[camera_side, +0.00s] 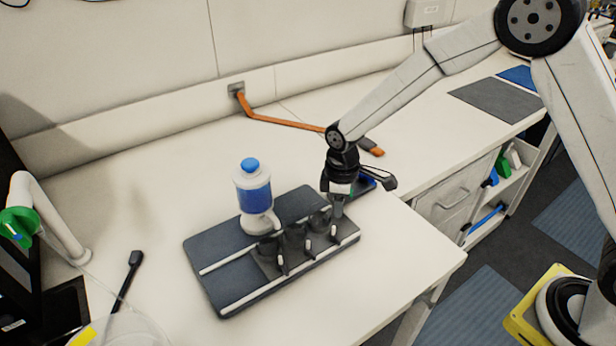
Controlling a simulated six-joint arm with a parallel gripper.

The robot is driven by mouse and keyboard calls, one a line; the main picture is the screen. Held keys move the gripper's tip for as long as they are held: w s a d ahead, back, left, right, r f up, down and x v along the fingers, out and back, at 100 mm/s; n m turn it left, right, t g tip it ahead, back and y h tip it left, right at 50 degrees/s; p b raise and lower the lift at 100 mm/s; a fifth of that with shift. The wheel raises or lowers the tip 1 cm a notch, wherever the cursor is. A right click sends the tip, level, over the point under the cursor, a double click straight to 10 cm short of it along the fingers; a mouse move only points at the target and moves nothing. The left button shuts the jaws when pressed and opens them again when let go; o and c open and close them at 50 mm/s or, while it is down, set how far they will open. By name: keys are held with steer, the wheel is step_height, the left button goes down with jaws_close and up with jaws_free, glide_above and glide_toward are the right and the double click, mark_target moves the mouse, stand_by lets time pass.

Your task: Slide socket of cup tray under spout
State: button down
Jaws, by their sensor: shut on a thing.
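The dark cup tray (300,259) lies between two pale rails on a dark base board (212,279), toward the board's right end. Three dark cup-like sockets (294,236) show in a row on it, with small upright pieces along the front. A white dispenser with a blue band and blue cap (254,190) stands behind the tray's left part. Its spout is too small to make out clearly, so I cannot tell which socket lines up with it. My gripper (338,208) points down at the tray's right end and is shut on the tray there; the exact contact is hard to see.
An orange strap-like strip (290,123) lies along the back of the white table (400,250). A black-handled tool (130,274) and a white curved arm with a green end (45,215) are at the left. The table's front is clear.

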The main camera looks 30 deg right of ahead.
steer(key=shift+d, duration=1.4)
steer(key=c, duration=0.8)
jaws_free()
steer(key=shift+r, duration=3.95)
steer(key=s+d+m+t, duration=0.1)
steer(key=s+d+m, duration=0.1)
steer(key=s, duration=0.3)
steer(key=s+d+m, duration=0.3)
steer(key=s+m, duration=0.1)
steer(key=s, duration=0.1)
steer(key=s+d+m+t, duration=0.1)
steer(key=s+d+m, duration=0.1)
steer(key=s, duration=0.4)
steer(key=shift+s+d+f+m+t, duration=0.1)
steer(key=shift+d+f+m+t, duration=0.15)
steer(key=shift+m, duration=0.35)
